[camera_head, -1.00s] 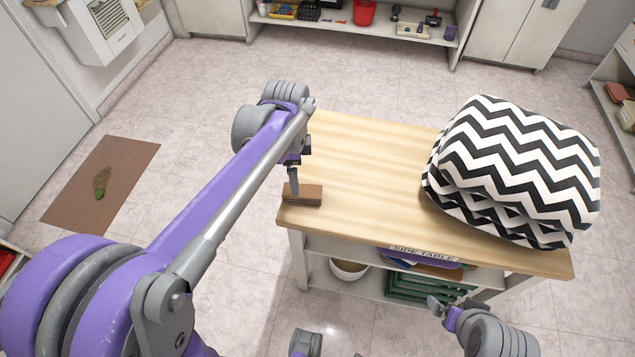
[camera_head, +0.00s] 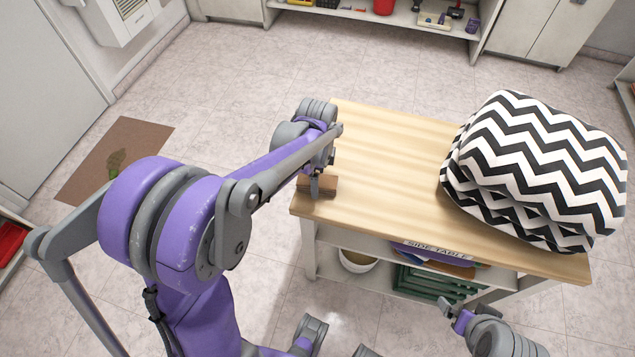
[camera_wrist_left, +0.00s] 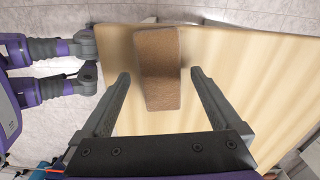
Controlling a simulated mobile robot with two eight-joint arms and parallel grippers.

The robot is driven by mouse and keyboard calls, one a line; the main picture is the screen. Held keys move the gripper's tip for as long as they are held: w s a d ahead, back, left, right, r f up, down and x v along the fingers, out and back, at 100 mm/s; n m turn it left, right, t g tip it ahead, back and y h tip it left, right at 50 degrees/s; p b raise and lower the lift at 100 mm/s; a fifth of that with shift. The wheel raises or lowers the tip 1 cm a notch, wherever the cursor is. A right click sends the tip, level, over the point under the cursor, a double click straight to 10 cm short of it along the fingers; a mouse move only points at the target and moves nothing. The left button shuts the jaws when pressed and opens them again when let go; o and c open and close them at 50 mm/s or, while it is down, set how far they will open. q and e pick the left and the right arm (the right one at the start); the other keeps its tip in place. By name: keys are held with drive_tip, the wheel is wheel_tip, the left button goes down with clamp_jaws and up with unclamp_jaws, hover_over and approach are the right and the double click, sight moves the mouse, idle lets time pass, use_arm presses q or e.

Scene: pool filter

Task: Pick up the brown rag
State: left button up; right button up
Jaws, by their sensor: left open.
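The brown rag (camera_head: 329,187), a small rectangular block-like piece, lies on the near left corner of the wooden tabletop. In the left wrist view the rag (camera_wrist_left: 158,68) looks coarse and slightly bent, with its lower end between the fingertips. My left gripper (camera_head: 317,188) points down at the rag in the head view and partly hides it. In the left wrist view my left gripper (camera_wrist_left: 160,73) is open, with a finger on each side of the rag and a gap on both sides. My right gripper (camera_head: 455,312) is at the bottom right, its jaws unclear.
A black-and-white zigzag cushion-like bundle (camera_head: 540,170) covers the right part of the side table (camera_head: 395,150). Shelves under the tabletop hold a white bowl (camera_head: 357,262) and green crates (camera_head: 435,282). A brown mat (camera_head: 118,150) lies on the floor at left.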

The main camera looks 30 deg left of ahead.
use_arm(q)
drive_tip(key=shift+f, duration=0.85)
drive_tip(key=c, duration=1.4)
wheel_tip(320, 180, up, 10)
drive_tip(key=shift+r+p, duration=0.1)
drive_tip(key=shift+p, duration=0.3)
drive_tip(key=shift+c, duration=0.2)
